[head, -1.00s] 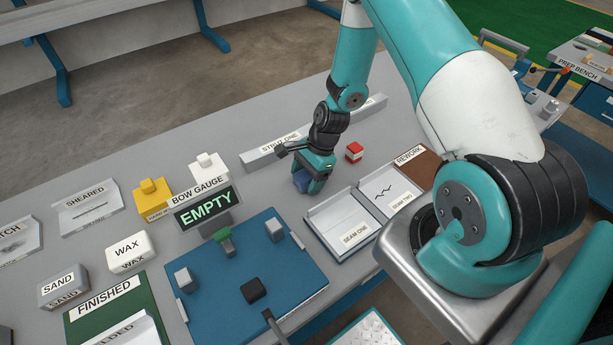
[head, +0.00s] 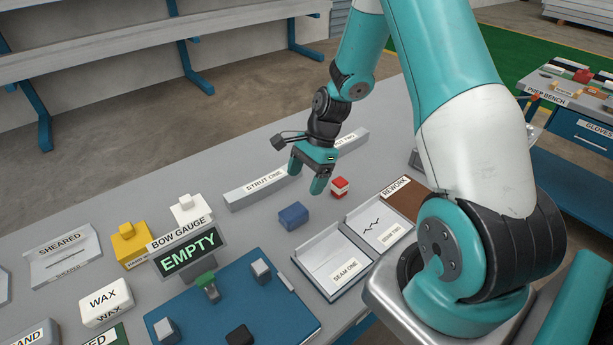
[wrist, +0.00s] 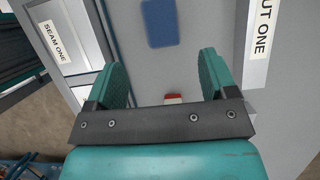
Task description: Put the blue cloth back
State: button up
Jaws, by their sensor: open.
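The blue cloth (head: 293,216) is a small folded block lying on the grey table, left of the red and white block and behind the SEAM ONE tray. It also shows in the wrist view (wrist: 160,22), beyond the fingertips. My gripper (head: 306,182) is open and empty, raised above the table just behind and to the right of the cloth, apart from it. In the wrist view my two teal fingers (wrist: 165,75) stand wide apart with nothing gripped between them.
A red and white block (head: 339,187) stands close to my gripper. The long STRUT ONE bar (head: 255,190) lies behind. The SEAM ONE tray (head: 318,262), SEAM TWO tray (head: 372,217) and blue bow gauge fixture (head: 240,310) are in front. A white block (head: 187,210) stands left.

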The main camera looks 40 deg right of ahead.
jog(key=s+a+r+n, duration=0.2)
jog(key=a+r+n, duration=0.4)
jog(key=r, duration=0.1)
jog(key=s+a+r+n, duration=0.3)
jog(key=a+r+n, duration=0.2)
jog(key=a+r, duration=0.15)
jog(key=s+a+r+n, duration=0.4)
jog(key=s+r+n, duration=0.1)
jog(key=s+n, duration=0.2)
jog(key=s+a+r+n, duration=0.4)
jog(key=s+n, duration=0.3)
jog(key=s, duration=0.1)
jog(key=shift+a+r, duration=0.15)
jog(key=shift+r, duration=0.2)
